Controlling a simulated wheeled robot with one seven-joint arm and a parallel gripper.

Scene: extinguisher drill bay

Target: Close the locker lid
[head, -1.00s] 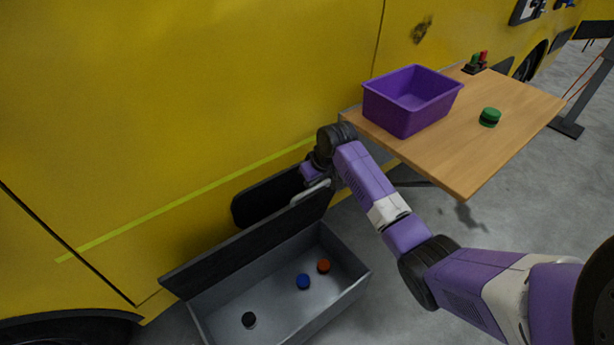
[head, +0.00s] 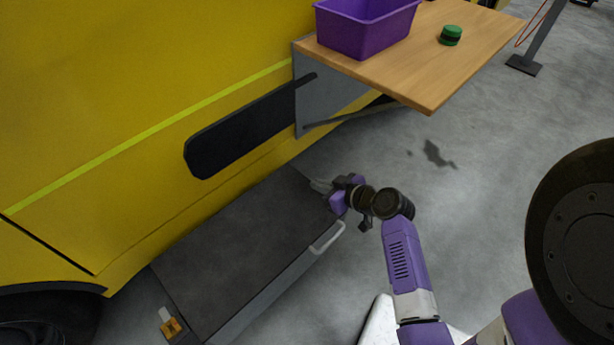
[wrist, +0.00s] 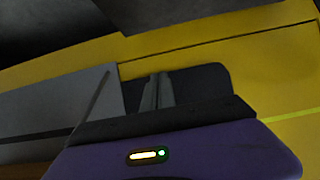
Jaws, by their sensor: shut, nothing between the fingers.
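The locker (head: 258,309) is a long grey box on the floor against the yellow vehicle. Its dark lid (head: 230,250) lies down flat over the box in the head view and hides the inside. A pale handle (head: 328,238) sits at the lid's front edge. My gripper (head: 320,186) is at the lid's right end, near its far corner, with its fingers shut and empty. I cannot tell whether the fingers touch the lid. The shut fingers (wrist: 155,92) also show in the wrist view.
A wooden table (head: 440,75) on the vehicle's side holds a purple bin (head: 365,32) and a green puck (head: 451,35). An orange latch-like piece (head: 171,325) is at the locker's near left end.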

